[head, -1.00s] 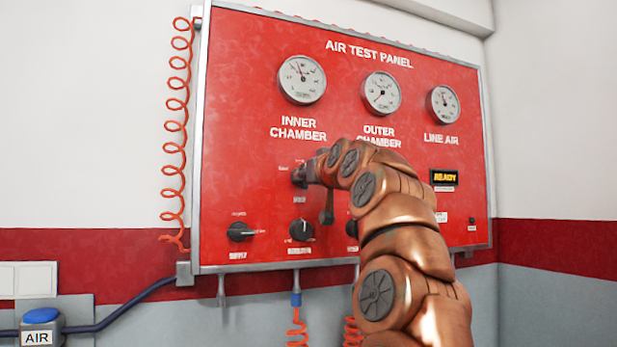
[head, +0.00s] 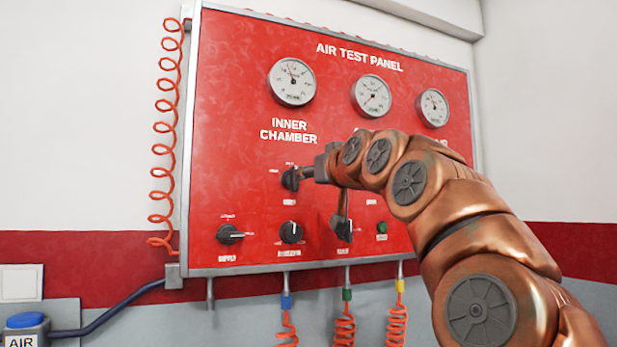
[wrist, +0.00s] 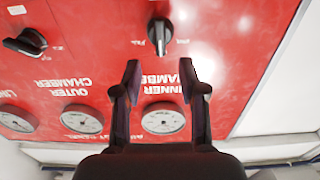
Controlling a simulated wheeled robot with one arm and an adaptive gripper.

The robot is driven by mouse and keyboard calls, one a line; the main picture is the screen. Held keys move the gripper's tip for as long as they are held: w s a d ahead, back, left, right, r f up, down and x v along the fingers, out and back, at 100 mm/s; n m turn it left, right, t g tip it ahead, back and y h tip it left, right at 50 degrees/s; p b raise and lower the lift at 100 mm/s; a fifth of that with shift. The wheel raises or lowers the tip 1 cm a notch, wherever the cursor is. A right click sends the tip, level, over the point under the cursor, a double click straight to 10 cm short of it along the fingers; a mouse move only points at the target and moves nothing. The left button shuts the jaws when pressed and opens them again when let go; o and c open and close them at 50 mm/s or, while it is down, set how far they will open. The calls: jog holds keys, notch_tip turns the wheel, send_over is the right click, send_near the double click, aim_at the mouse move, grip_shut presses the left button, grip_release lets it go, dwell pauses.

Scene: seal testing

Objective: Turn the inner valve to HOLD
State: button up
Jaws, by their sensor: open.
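The inner valve is a dark round knob (head: 290,179) with a bar handle, under the INNER CHAMBER lettering on the red panel. In the wrist view, where the panel appears upside down, the knob (wrist: 160,33) lies beyond my fingertips, centred between them. Its bar stands lengthwise, with the paler end towards the INNER CHAMBER lettering. My gripper (wrist: 160,72) is open, with nothing between its fingers. In the head view my gripper (head: 322,170) is just right of the knob. The small labels around the knob are too blurred to read surely.
The outer-chamber knob (wrist: 27,42) is left in the wrist view. Below the inner valve are a supply knob (head: 230,234), a middle knob (head: 291,232) and a third knob (head: 345,229). Gauges (head: 292,82) line the top. Coiled orange hoses (head: 397,325) hang below.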

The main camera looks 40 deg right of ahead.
jog(key=v, duration=0.3)
jog(key=shift+s, duration=0.1)
